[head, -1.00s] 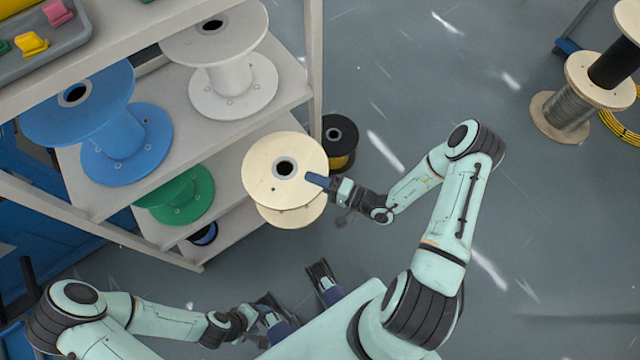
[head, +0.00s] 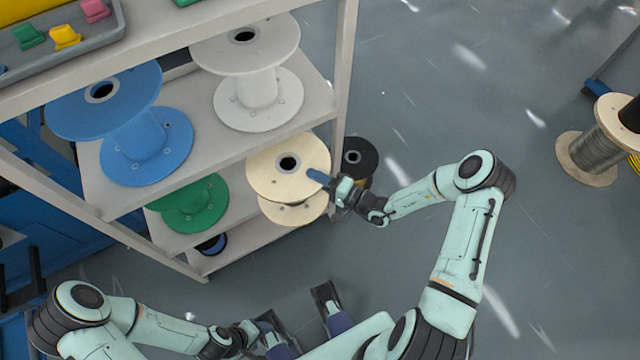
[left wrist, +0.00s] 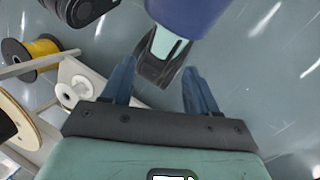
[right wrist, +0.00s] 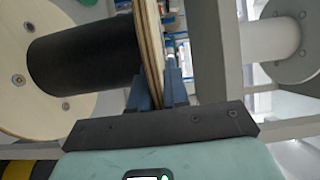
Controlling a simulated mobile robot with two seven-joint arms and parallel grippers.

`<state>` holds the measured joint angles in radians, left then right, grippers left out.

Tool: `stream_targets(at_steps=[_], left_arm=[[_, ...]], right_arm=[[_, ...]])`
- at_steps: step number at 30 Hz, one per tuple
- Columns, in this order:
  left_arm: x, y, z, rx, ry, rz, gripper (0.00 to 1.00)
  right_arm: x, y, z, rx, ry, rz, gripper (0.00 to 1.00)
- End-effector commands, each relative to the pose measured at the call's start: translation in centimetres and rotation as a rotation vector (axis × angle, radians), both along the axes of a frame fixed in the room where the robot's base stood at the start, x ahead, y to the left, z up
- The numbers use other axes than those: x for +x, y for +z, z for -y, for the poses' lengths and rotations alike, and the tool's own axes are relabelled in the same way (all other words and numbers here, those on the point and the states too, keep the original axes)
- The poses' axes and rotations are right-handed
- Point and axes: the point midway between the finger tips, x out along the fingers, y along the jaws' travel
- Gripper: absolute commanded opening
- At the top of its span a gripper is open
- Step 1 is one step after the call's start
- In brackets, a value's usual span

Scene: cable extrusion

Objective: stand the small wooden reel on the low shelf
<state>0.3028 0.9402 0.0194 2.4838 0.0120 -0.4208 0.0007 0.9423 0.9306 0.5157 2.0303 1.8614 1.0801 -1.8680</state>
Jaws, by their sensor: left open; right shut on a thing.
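The small wooden reel (head: 262,172) has pale round flanges and a black core, seen in the right wrist view (right wrist: 85,50). It is roughly upright at the right front of the shelf unit. My right gripper (head: 318,176) is shut on the rim of its upper flange. The low shelf (head: 235,232) carries a green reel (head: 195,205) left of the wooden one. The wooden reel overlaps the shelf's right part; whether it touches the shelf is hidden. My left gripper (left wrist: 160,90) is open and empty, low in front of the unit.
A blue reel (head: 147,150) and a white reel (head: 262,95) stand on the shelf above. A shelf post (head: 345,70) rises behind the wooden reel. A black-flanged reel (head: 362,152) stands on the floor beside it.

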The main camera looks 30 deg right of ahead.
Motion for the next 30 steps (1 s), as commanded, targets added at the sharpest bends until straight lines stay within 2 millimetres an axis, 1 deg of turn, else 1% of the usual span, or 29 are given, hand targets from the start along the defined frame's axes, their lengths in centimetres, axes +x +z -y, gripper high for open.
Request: stream_targets(at_steps=[3, 14, 24, 30], left_arm=[[0.2, -0.4, 0.0, 0.001, 0.001, 0.006, 0.59], [0.7, -1.7, 0.0, 0.004, 0.005, 0.025, 0.59], [2.8, -3.7, -0.9, 0.029, 0.027, 0.081, 0.59], [4.0, -4.7, -1.4, 0.045, 0.041, 0.114, 0.59]], right_arm=[[1.2, 0.2, -0.2, 0.003, 0.001, 0.008, 0.00], [4.2, 0.1, -0.3, 0.003, 0.002, 0.008, 0.00], [7.0, 0.0, -0.4, 0.002, 0.001, 0.008, 0.00], [8.2, 0.0, -0.4, 0.001, 0.002, 0.008, 0.00]])
